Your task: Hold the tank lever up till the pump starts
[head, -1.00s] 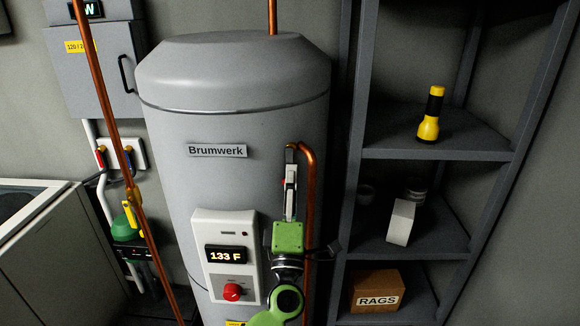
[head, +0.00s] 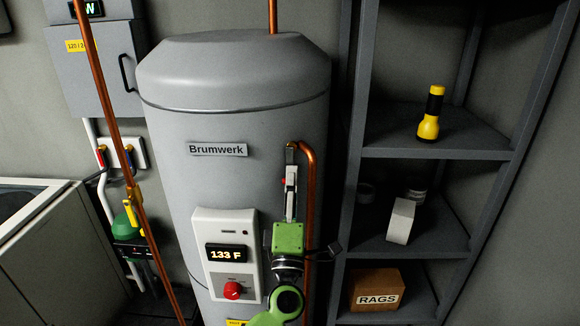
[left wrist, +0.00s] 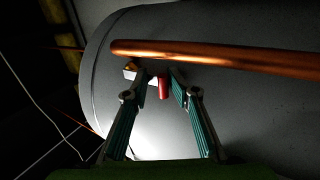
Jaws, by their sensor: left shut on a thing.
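The grey tank (head: 200,120), labelled Brumwerk, stands in the middle of the head view. My left gripper (head: 290,170) points up along its right front, beside a copper pipe. It is shut on the small red lever (head: 284,182), which is mostly hidden by the fingers there. In the left wrist view, the red lever (left wrist: 163,88) shows between the fingertips (left wrist: 158,78), near a brass-and-white fitting (left wrist: 132,72). A green dome (head: 124,224) on a black base stands left of the tank; I cannot tell if it is the pump. My right gripper is not in view.
The tank's control panel (head: 226,256) reads 133 F above a red knob. A copper pipe (head: 309,215) runs close beside my left gripper.

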